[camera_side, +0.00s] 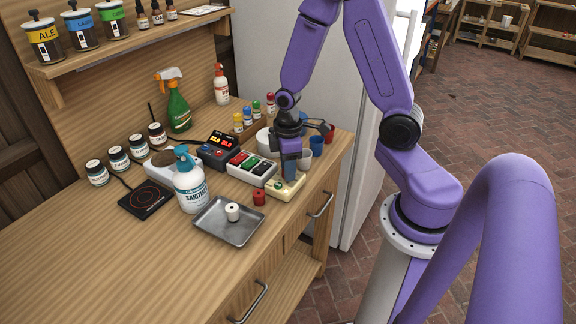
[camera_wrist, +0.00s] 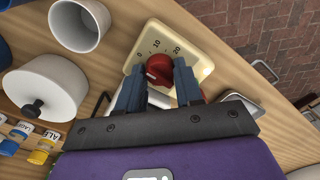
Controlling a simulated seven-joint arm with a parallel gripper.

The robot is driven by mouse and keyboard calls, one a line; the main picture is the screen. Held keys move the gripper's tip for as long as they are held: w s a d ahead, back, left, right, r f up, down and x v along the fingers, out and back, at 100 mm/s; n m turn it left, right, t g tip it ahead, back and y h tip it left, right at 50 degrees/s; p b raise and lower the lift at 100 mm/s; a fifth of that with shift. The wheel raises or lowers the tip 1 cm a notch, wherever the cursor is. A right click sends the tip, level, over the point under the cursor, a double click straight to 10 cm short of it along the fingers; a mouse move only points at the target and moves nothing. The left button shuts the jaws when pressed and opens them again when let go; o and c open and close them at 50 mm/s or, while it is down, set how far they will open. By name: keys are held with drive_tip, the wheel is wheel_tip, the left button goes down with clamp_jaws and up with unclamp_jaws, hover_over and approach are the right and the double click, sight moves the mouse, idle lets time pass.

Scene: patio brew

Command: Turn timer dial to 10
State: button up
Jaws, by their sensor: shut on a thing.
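The timer is a cream box (camera_wrist: 198,52) with a red round dial (camera_wrist: 159,67) on top and the marks 0, 10 and 20 printed along one side. In the side view the timer (camera_side: 283,190) sits near the table's front right edge. My gripper (camera_wrist: 160,77) points down over it, with one blue finger on each side of the dial, shut on it. In the side view my gripper (camera_side: 291,176) hides the dial. I cannot tell which number the dial points to.
A switch box (camera_side: 252,168) with coloured rockers stands left of the timer, with a display unit (camera_side: 217,151) behind it. Cups (camera_side: 316,146) and a white lidded pot (camera_wrist: 45,84) are close by. A red spool (camera_side: 259,198) and a metal tray (camera_side: 226,227) lie in front.

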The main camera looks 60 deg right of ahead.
drive_tip(key=shift+m, duration=0.3)
drive_tip(key=m, duration=0.4)
drive_tip(key=shift+m, duration=2.4)
